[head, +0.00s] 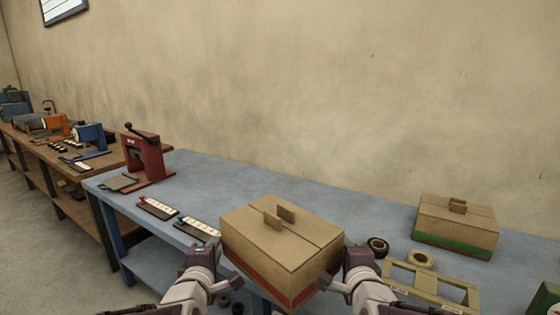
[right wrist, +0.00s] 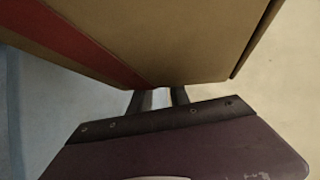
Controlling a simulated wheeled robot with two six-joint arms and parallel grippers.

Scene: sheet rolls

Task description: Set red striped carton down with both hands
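The red striped carton (head: 278,240) is a brown box with a closed top, an upright tab and a red band low on its side. It is between my two grippers at the table's front edge, slightly tilted in the head view, and appears held up; its underside is hidden. My left gripper (head: 212,256) is at its left side and my right gripper (head: 346,266) at its right side. In the right wrist view the carton (right wrist: 150,40) covers the tips of my right gripper's fingers (right wrist: 158,97), which show a small gap between them.
The blue table (head: 330,205) carries a green striped carton (head: 456,226), tape rolls (head: 419,260), a tan frame (head: 430,281), label strips (head: 180,218) and a red press (head: 147,158). Bare tabletop lies behind the held carton. A wooden bench (head: 50,155) stands at left.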

